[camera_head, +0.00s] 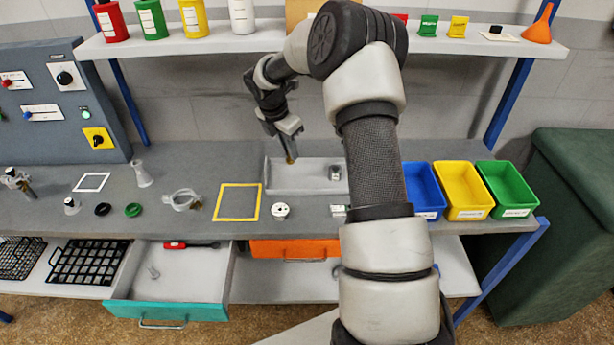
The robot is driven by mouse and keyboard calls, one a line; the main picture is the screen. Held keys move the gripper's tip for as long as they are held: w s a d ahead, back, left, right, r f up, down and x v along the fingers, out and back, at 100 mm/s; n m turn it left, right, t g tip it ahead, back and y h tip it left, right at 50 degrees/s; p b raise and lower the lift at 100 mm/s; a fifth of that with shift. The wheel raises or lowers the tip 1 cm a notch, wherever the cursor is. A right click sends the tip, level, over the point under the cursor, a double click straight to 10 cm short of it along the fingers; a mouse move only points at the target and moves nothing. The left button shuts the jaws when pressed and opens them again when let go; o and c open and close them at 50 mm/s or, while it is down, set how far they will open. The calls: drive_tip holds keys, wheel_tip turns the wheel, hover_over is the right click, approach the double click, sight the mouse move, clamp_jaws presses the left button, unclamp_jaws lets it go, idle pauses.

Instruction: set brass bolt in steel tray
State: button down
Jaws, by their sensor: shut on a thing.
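My gripper (289,134) points down at the back middle of the bench. It is shut on the brass bolt (291,154), a small brown-gold piece that hangs roughly upright below the jaws. The steel tray (308,180) is a shallow grey rectangle on the bench, and the bolt appears over its left part. I cannot tell whether the bolt's lower end touches the tray floor. A small metal part (335,173) sits in the tray's right part. My arm covers the area just right of the tray.
Blue (424,187), yellow (463,190) and green (507,188) bins stand at the right. A yellow square outline (238,202) and a metal clamp ring (183,200) lie left of the tray. A shelf (230,40) runs above. An open drawer (170,280) juts out below.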

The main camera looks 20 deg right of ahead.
wheel_tip(320, 180, down, 9)
drive_tip(key=shift+f, duration=0.15)
idle(0.4)
drive_tip(key=shift+f, duration=0.15)
drive_tip(key=c, duration=1.8)
unclamp_jaws()
